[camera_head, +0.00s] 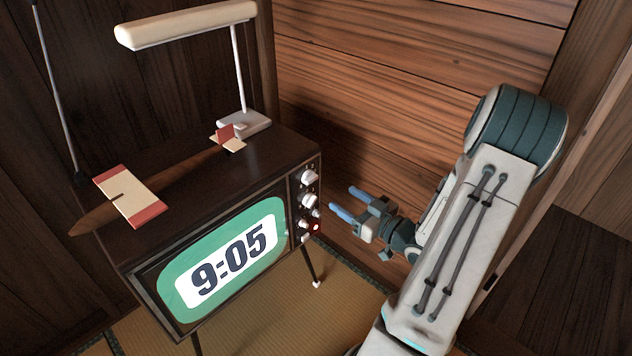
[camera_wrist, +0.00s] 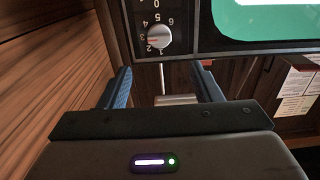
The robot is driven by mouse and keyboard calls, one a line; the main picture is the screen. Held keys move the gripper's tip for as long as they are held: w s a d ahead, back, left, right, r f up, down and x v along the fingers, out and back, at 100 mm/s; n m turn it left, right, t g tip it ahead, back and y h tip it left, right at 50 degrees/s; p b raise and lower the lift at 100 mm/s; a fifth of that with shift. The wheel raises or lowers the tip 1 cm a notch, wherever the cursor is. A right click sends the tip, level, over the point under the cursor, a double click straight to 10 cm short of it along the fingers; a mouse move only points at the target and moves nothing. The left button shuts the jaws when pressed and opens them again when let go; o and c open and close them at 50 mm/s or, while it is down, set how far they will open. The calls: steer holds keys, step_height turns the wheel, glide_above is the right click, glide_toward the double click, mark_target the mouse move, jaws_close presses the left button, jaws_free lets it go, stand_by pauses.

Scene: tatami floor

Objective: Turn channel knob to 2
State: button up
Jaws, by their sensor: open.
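The television (camera_head: 210,215) has a dark wooden case and a green screen reading 9:05. White knobs line the right side of its front, including an upper knob (camera_head: 309,176) and a middle knob (camera_head: 309,200). In the wrist view a white knob (camera_wrist: 158,37) sits among printed numbers 1 to 6. A small reddish mark shows on its left side, near the 3 and 2; the exact setting is hard to tell. My gripper (camera_head: 342,200) is open and empty, right of the knobs and apart from them. In the wrist view its blue fingers (camera_wrist: 161,70) are below the knob.
A model plane (camera_head: 130,196) and a white lamp (camera_head: 240,125) stand on the television. A thin antenna (camera_head: 58,100) rises at its left. A plank wall (camera_head: 400,80) stands behind my gripper. Tatami (camera_head: 270,310) shows below.

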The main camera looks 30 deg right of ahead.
mark_target(313, 179)
steer(key=b+x, duration=0.1)
steer(key=x, duration=1)
steer(key=shift+w+f+b, duration=0.1)
steer(key=shift+b, duration=0.3)
steer(key=c, duration=1)
